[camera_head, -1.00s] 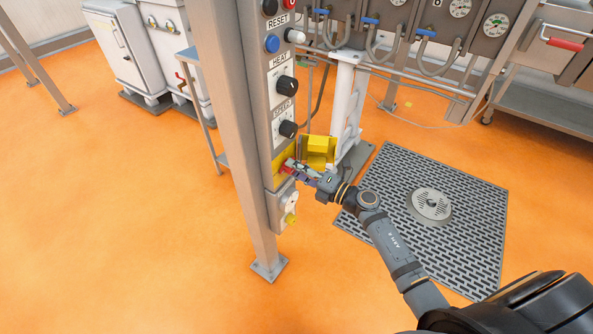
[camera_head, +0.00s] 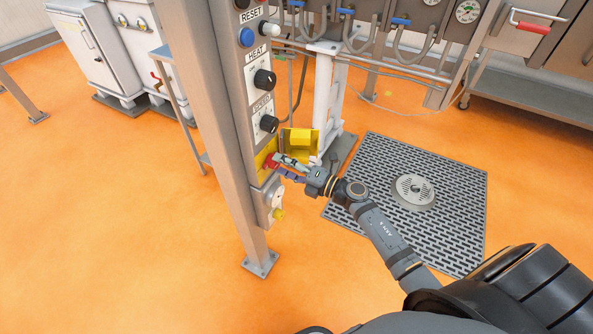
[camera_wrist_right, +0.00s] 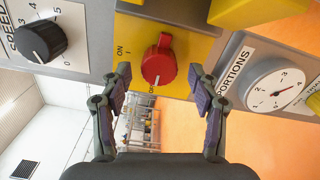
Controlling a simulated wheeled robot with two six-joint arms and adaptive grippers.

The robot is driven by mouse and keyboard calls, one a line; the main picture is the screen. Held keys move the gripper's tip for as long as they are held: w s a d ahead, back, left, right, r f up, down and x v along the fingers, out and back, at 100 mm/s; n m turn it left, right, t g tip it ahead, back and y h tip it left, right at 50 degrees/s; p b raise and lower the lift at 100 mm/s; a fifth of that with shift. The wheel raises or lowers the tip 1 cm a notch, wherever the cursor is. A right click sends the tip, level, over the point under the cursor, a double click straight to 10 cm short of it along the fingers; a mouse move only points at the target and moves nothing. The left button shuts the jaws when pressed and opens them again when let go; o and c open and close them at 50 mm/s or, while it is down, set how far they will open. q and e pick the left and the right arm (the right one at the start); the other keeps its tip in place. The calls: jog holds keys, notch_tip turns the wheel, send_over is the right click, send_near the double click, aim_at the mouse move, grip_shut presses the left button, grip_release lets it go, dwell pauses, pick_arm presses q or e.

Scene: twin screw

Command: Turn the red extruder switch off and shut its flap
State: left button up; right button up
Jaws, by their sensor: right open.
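The red extruder switch (camera_wrist_right: 160,66) sits on a yellow plate (camera_wrist_right: 190,47) in the right wrist view. Its white mark points to the bottom of the picture, away from the "ON 1" label on its left. In the head view the switch (camera_head: 270,162) is partly covered by my right gripper (camera_head: 281,167). The yellow flap (camera_head: 300,139) stands open beside the panel; part of it shows at the top of the wrist view (camera_wrist_right: 255,10). My right gripper (camera_wrist_right: 162,88) is open and empty, its fingertips either side of the switch's near end. My left gripper is out of view.
A black SPEED knob (camera_wrist_right: 40,41) and a white PORTIONS dial (camera_wrist_right: 275,88) flank the switch on the panel. A grey post (camera_head: 215,130) stands left of the panel in the head view. A floor drain grate (camera_head: 440,190) lies right. Orange floor is clear in front.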

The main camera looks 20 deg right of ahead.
jog(key=v, duration=1.1)
jog(key=shift+w, duration=0.1)
